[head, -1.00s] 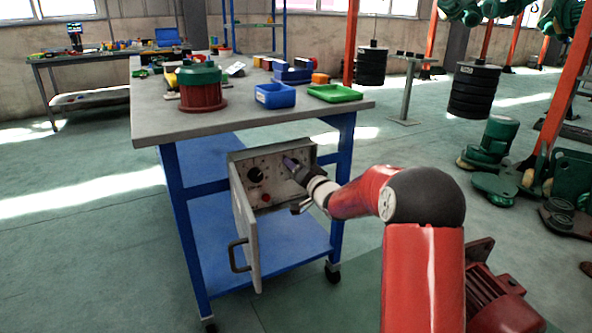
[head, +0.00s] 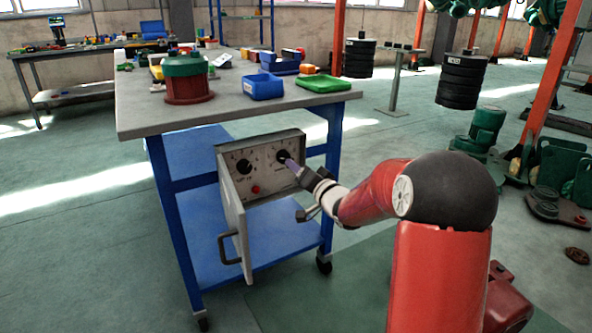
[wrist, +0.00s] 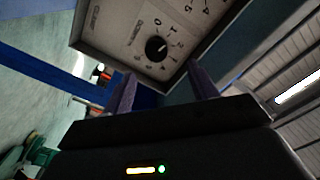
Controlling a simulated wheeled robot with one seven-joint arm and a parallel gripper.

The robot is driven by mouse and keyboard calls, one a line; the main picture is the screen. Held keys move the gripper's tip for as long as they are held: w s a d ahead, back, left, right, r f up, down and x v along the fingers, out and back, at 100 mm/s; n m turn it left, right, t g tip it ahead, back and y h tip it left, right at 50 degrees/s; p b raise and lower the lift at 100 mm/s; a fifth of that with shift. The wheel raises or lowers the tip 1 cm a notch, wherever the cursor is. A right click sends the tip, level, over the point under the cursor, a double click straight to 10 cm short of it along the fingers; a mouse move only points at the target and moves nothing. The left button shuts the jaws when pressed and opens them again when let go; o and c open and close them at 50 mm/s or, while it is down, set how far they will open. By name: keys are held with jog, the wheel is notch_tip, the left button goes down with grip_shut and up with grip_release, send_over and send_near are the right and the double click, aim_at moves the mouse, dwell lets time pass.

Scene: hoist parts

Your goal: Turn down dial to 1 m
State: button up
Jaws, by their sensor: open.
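A grey control panel (head: 266,183) is fixed under the workbench, its door (head: 230,222) swung open at the left. It carries a black dial (head: 244,167) at left, a second black dial (head: 283,156) at right and a red button (head: 256,189). My gripper (head: 292,165) is in front of the right dial, close to it in the picture. In the wrist view one black dial (wrist: 156,47) with numbers around it shows beyond my two fingers (wrist: 160,84). The fingers are spread with nothing between them. The dial's exact setting is too small to read.
The workbench (head: 222,111) above holds a green-and-red drum (head: 187,80), a blue bin (head: 263,87) and a green tray (head: 323,84). A blue table leg (head: 331,190) stands right of the panel. Green hoist parts (head: 482,132) lie on the floor at right.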

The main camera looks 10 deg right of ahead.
aim_at(285, 158)
jog(key=w+n+b, duration=0.2)
jog(key=n, duration=0.2)
jog(key=w+a+n+b, duration=0.1)
jog(key=w+n+b, duration=0.2)
jog(key=n, duration=0.1)
jog(key=w+a+n+b, duration=0.1)
jog(key=w+n+b, duration=0.1)
jog(key=w+n, duration=0.1)
jog(key=shift+a+f+n+b, duration=0.15)
jog(key=shift+n+b, duration=0.2)
jog(key=shift+n, duration=0.25)
